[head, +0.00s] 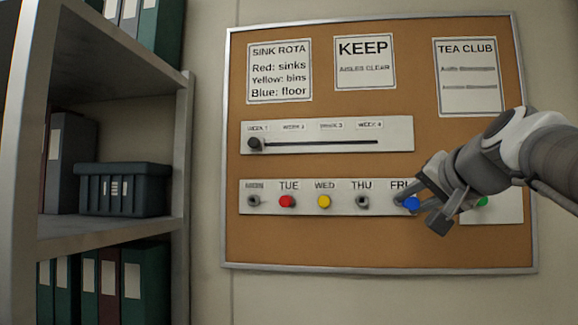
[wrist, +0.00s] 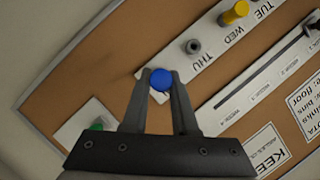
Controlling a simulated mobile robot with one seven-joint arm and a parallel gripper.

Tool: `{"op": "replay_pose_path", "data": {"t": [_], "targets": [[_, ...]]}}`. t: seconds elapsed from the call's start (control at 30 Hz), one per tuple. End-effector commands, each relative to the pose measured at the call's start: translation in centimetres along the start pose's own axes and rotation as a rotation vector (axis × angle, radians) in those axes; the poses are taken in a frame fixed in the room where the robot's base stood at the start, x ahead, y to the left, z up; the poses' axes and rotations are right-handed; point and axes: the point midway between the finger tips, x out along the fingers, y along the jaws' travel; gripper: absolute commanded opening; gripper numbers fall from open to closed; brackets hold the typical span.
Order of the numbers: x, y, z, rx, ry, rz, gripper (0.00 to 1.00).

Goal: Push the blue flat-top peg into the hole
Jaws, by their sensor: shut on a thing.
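The blue peg (head: 412,203) is at the right part of the white day strip (head: 340,210), under the FRI label. My gripper (head: 420,206) reaches in from the right and is shut on the peg. In the wrist view the round blue top of the peg (wrist: 160,79) shows between the two fingertips (wrist: 160,84). The fingers hide the peg's sides and the place behind it, so I cannot tell how deep it sits in a hole. A grey socket with a dark hole (head: 362,202) is empty under THU; it also shows in the wrist view (wrist: 193,46).
A slider (head: 255,144) is on the panel above. The corkboard (head: 330,245) is otherwise flat. Shelves (head: 110,225) stand at left.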

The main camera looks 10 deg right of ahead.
Motion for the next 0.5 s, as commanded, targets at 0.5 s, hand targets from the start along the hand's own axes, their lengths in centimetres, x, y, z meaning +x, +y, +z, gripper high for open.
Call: {"op": "replay_pose_path", "data": {"t": [0.5], "targets": [[3.7,0.0,-1.7,0.001,0.002,0.001,0.00]]}}
